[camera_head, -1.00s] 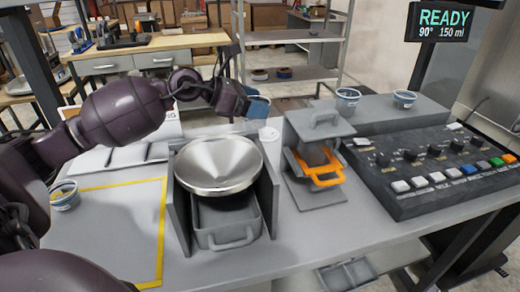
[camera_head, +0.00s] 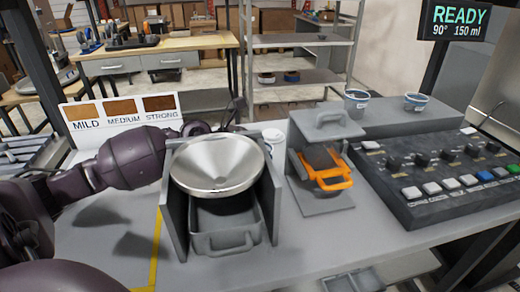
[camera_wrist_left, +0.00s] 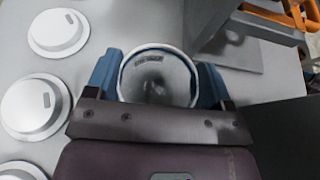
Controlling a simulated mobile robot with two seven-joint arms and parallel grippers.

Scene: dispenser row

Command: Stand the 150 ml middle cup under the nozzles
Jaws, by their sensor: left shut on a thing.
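My left gripper (camera_wrist_left: 155,88) is shut on a cup (camera_wrist_left: 157,78) with a pale rim, seen from above in the left wrist view. Blue fingers press on both sides of it. The inside looks grey and dark, with a small dark label-like mark. In the head view my left arm reaches behind the steel funnel (camera_head: 217,163), which hides the fingers. A white-topped round item (camera_head: 273,138) shows just right of the funnel; I cannot tell if it is the held cup. My right gripper is not in view. I cannot make out any nozzles.
A grey stand with an orange handle (camera_head: 327,180) is right of the funnel. Two cups, one left (camera_head: 356,103) and one right (camera_head: 416,102), stand on the grey ledge. The button panel (camera_head: 440,175) is at right. White lids (camera_wrist_left: 58,32) lie left of the held cup.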

